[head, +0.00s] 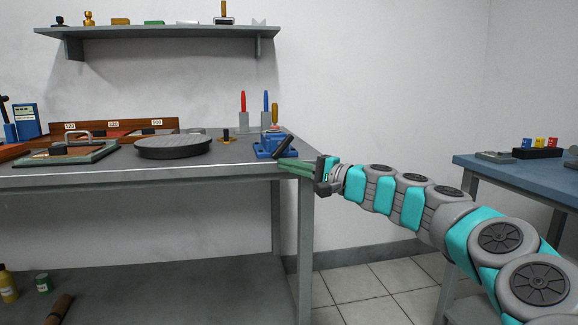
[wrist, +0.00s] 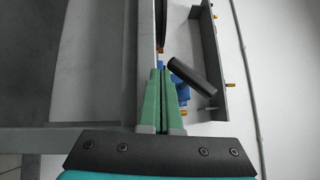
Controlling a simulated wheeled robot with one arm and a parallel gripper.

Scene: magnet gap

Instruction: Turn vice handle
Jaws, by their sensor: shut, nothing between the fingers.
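A small blue vice (head: 267,147) sits at the right front corner of the grey workbench. Its dark handle (head: 287,146) slants up to the right at the vice's right side. In the wrist view the handle (wrist: 193,76) is a thick dark bar just right of my fingertips, and part of the blue vice (wrist: 178,68) shows behind it. My gripper (head: 281,165) has green fingers, shut and empty, at the bench's right edge, just below the handle. In the wrist view my gripper (wrist: 161,72) points towards the vice; I cannot tell whether it touches the handle.
The workbench (head: 200,170) also holds a dark round plate (head: 172,146), a framed tray with a metal handle (head: 68,150), and red and blue-handled tools (head: 265,105) behind the vice. A wall shelf (head: 160,32) hangs above. A blue-topped table (head: 510,172) stands at the right.

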